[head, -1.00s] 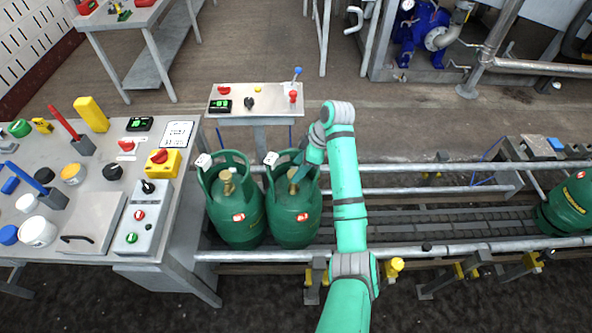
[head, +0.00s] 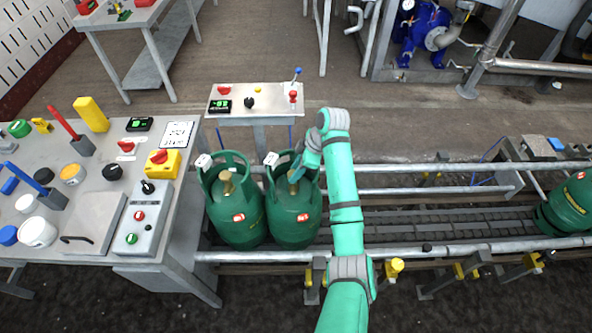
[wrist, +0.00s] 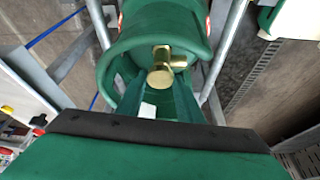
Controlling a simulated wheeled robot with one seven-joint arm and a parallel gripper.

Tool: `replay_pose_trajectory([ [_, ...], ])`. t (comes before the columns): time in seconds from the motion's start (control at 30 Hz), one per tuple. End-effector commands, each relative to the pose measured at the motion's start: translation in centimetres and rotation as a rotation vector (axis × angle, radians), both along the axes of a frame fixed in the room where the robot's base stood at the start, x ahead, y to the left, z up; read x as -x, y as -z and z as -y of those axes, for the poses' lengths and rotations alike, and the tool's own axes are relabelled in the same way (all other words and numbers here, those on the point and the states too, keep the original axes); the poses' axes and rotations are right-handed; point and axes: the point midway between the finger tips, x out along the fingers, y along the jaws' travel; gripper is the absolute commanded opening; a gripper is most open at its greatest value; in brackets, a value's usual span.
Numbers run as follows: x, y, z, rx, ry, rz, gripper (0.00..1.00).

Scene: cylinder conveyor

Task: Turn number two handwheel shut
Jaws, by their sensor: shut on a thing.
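Two green gas cylinders stand side by side on the conveyor in the head view: the left cylinder (head: 236,222) and the right cylinder (head: 294,222). Each has a collar around a brass valve; the left valve (head: 226,182) is uncovered. My gripper (head: 295,178) reaches down inside the right cylinder's collar and is shut on its brass handwheel, which it partly hides. In the wrist view the brass handwheel (wrist: 161,77) lies between the far ends of my fingers, inside the green collar (wrist: 118,55). How far the handwheel is turned cannot be told.
The collars' walls stand close around the valves. Conveyor rails (head: 440,247) run along both sides of the cylinders. A control table (head: 70,225) stands left, and a small panel (head: 255,98) stands behind the cylinders.

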Motion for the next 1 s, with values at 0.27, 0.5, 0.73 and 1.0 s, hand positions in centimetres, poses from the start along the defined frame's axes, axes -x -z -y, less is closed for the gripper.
replay_pose_trajectory([
  [0.27, 0.16, -0.03, -0.14, -0.002, 0.112, 0.002, 0.11],
  [0.5, 0.37, -0.02, -0.22, -0.002, 0.312, 0.001, 0.11],
  [0.73, 0.53, -0.06, -0.37, -0.003, 0.532, 0.002, 0.11],
  [1.0, 0.69, -0.04, -0.54, -0.001, 0.789, 0.002, 0.11],
])
